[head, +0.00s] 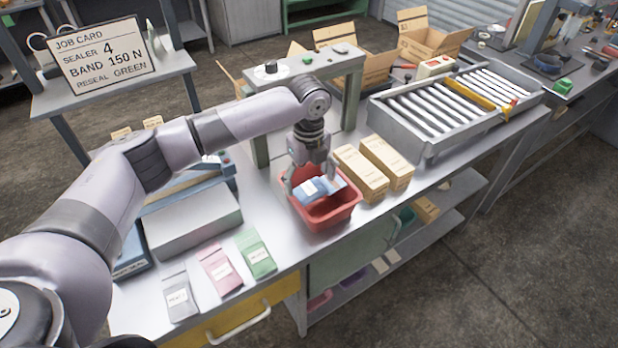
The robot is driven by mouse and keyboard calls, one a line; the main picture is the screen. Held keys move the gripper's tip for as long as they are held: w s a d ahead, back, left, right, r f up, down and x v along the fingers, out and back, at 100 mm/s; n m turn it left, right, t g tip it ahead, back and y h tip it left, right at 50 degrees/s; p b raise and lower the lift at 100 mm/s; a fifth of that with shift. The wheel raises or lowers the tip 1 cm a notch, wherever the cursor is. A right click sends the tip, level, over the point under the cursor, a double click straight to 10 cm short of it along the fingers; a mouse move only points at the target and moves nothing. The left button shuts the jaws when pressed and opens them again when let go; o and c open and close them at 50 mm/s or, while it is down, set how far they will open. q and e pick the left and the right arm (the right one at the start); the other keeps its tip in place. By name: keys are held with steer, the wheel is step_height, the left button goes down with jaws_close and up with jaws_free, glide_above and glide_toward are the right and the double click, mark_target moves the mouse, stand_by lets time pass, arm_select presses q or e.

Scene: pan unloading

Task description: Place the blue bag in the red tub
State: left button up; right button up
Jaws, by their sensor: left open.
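The red tub (331,216) stands on the workbench, right of the middle of the bench top. My right gripper is not in view.
Grey (177,297), pink (219,270) and green (255,253) bags lie on the bench at left. Two cardboard cartons (387,161) stand close right of the tub. A green frame (258,130) rises behind it. A roller conveyor (428,148) is farther right.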

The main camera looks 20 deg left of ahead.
mark_target(309, 187)
arm_select(q)
steer(key=shift+w+r, duration=0.1)
steer(key=shift+r, duration=0.45)
step_height(309, 187, up, 12)
steer(key=b, duration=0.3)
